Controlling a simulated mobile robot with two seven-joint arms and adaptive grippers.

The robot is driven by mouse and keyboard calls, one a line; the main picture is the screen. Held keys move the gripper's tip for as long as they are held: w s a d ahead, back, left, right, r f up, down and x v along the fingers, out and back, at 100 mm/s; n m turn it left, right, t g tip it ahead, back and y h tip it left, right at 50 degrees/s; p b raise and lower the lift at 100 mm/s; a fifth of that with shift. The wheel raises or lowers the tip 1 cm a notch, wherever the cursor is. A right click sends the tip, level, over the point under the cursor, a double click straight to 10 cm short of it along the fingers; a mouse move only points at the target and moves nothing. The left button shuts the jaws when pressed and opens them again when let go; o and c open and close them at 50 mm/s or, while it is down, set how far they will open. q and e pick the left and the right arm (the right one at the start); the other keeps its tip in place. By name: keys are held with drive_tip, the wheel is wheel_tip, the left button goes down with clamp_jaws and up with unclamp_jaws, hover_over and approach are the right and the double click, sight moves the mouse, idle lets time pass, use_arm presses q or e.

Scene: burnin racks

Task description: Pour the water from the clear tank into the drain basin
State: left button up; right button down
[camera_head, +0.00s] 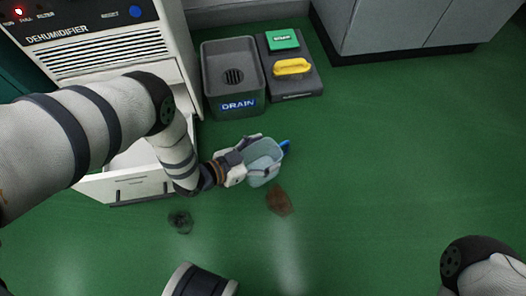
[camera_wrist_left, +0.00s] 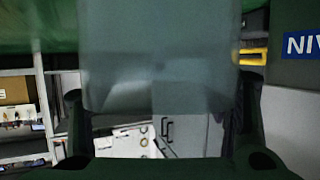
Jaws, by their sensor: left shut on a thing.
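The clear tank (camera_head: 264,158) is pale and translucent, with a blue part (camera_head: 285,146) at its far right edge. My left gripper (camera_head: 246,162) is shut on it from the left and holds it over the green floor, in front of the drain basin. In the left wrist view the tank (camera_wrist_left: 160,60) fills the middle, between the dark fingers of the gripper (camera_wrist_left: 160,120). I cannot tell the water level. The grey drain basin (camera_head: 216,105) stands on the floor behind the tank, labelled DRAIN, with a round grate inside. My right gripper is out of view.
The dehumidifier (camera_head: 105,50) stands at the left, its white drawer (camera_head: 135,187) pulled out under my left arm. A dark tray (camera_head: 297,91) with a green box (camera_head: 282,39) and yellow-handled item (camera_head: 292,67) adjoins the basin. A brown patch (camera_head: 279,200) marks the floor. The right floor is clear.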

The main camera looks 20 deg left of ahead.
use_arm(q)
drive_tip(key=shift+f+b, duration=0.5)
drive_tip(key=shift+f, duration=0.05)
drive_tip(key=o, duration=1.8)
